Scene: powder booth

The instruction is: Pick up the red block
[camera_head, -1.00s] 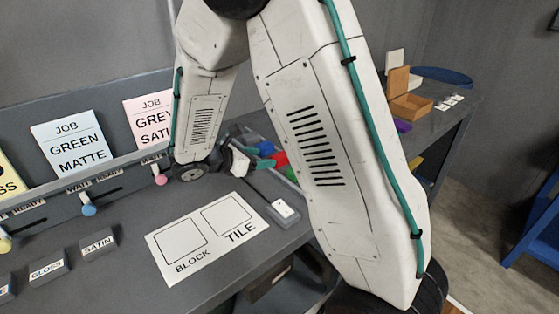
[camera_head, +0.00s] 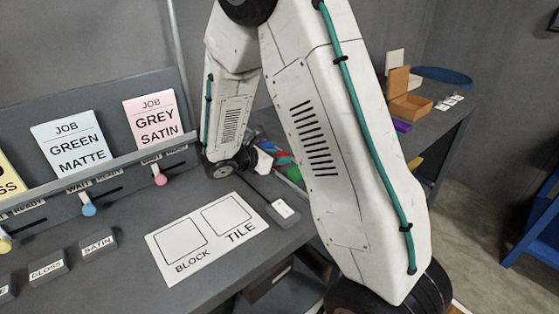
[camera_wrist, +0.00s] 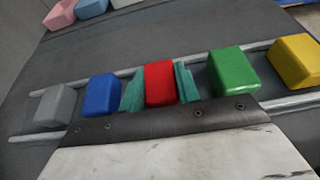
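In the wrist view the red block (camera_wrist: 160,83) stands in a row of coloured blocks on a rack with two pale rails. The teal fingers of my gripper (camera_wrist: 162,86) stand on either side of it, one between the blue block (camera_wrist: 101,94) and the red, the other between the red and the green block (camera_wrist: 234,71). The fingers look very close to the red block's sides; whether they press on it I cannot tell. The red block still sits in line with its neighbours. In the head view my arm hides most of the row.
A grey block (camera_wrist: 54,105) and a yellow block (camera_wrist: 295,61) stand at the row's ends. Pink (camera_wrist: 60,14) and light blue (camera_wrist: 91,7) blocks lie behind. In the head view a white BLOCK/TILE sheet (camera_head: 207,234) lies on the bench, with job cards along the back.

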